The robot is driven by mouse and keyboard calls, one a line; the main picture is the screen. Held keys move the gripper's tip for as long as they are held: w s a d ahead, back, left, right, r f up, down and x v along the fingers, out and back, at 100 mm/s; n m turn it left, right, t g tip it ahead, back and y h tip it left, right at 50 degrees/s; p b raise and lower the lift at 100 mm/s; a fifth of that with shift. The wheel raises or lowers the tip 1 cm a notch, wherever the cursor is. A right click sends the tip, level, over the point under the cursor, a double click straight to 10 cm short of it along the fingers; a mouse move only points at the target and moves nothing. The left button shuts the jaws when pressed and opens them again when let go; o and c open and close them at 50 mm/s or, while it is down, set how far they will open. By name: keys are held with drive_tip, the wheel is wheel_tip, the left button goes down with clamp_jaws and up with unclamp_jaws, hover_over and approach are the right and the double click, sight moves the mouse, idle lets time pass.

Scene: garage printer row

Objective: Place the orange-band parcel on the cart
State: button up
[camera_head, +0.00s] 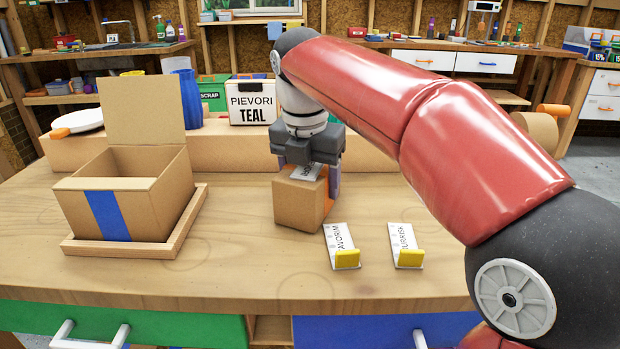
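A small brown cardboard parcel (298,204) sits on the wooden workbench (230,285), with a white label on top and a strip of orange showing on its right side. My gripper (312,176) points down over the parcel. One finger shows along the parcel's right side; the other is mostly hidden, so I cannot tell whether the fingers press on it. The parcel's underside and far side are hidden. I see no cart that I can identify in this view.
An open box with a blue band (107,214) stands in a wooden tray (137,246) on the left. Two label cards (341,240) (403,238) with yellow clips stand right of the parcel. A white "PIEVORI TEAL" box (252,101) is behind. The bench front is clear.

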drive_tip(key=shift+f, duration=0.15)
drive_tip(key=o, duration=1.3)
drive_tip(key=shift+f+b, duration=0.15)
drive_tip(key=shift+b, duration=0.2)
